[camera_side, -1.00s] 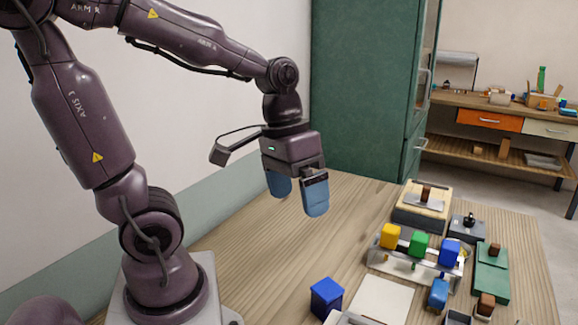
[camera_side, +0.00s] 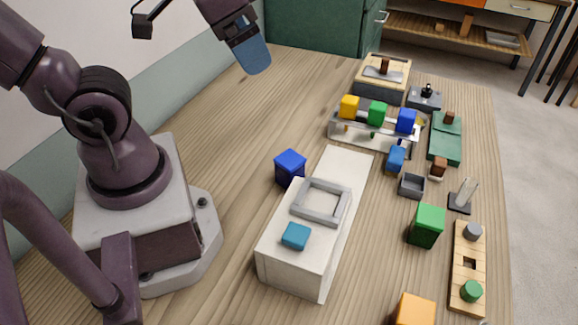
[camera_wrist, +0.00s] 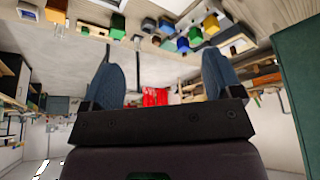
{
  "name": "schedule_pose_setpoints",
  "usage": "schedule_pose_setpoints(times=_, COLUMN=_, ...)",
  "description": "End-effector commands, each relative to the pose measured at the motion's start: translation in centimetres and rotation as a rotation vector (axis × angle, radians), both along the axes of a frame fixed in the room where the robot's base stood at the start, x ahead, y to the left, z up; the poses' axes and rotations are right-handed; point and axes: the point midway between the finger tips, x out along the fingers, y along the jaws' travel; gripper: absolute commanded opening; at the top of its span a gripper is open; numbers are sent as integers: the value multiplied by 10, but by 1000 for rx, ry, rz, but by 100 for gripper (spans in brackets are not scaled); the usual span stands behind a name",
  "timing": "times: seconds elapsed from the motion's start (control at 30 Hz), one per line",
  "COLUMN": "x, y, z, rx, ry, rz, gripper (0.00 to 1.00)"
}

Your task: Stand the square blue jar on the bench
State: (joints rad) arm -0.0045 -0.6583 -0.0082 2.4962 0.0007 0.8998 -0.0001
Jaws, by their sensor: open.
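Several blue things show in the side view, and I cannot tell for certain which is the square blue jar. A dark blue, square-sided block (camera_side: 290,168) stands on the bench left of a long white box. Another square blue piece (camera_side: 406,121) sits at the right end of a pale rack (camera_side: 345,131), beside a green and a yellow one. A rounder blue piece (camera_side: 396,159) is just in front of the rack. My gripper (camera_wrist: 168,85) is open and empty in the wrist view. In the side view one blue finger shows, high above the bench's left part, away from all these.
The white box (camera_side: 275,262) bears a grey square frame (camera_side: 321,202) and a small teal block (camera_side: 296,236). A green block (camera_side: 426,226), an orange block (camera_side: 415,310) and a wooden peg board (camera_side: 467,263) are to the right. The bench (camera_side: 220,125) is clear left of the rack.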

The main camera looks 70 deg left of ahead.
Motion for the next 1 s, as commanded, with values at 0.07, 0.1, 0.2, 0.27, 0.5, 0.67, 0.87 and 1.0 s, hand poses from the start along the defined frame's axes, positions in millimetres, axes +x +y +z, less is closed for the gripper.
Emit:
schedule_pose_setpoints(times=0.07, x=8, y=0, z=-16, rx=23, ry=93, rz=-14, gripper=85)
schedule_pose_setpoints(times=0.1, x=13, y=0, z=-26, rx=42, ry=142, rz=-27, gripper=85)
schedule_pose_setpoints(times=0.2, x=26, y=2, z=-49, rx=104, ry=263, rz=-93, gripper=85)
schedule_pose_setpoints(times=0.27, x=33, y=4, z=-63, rx=144, ry=332, rz=-151, gripper=85)
schedule_pose_setpoints(times=0.5, x=61, y=7, z=-130, rx=284, ry=580, rz=-475, gripper=85)
schedule_pose_setpoints(times=0.67, x=75, y=7, z=-174, rx=349, ry=695, rz=-743, gripper=85)
schedule_pose_setpoints(times=0.87, x=102, y=7, z=-192, rx=453, ry=702, rz=-1055, gripper=85)
schedule_pose_setpoints(times=1.0, x=101, y=12, z=-200, rx=463, ry=707, rz=-1108, gripper=85)
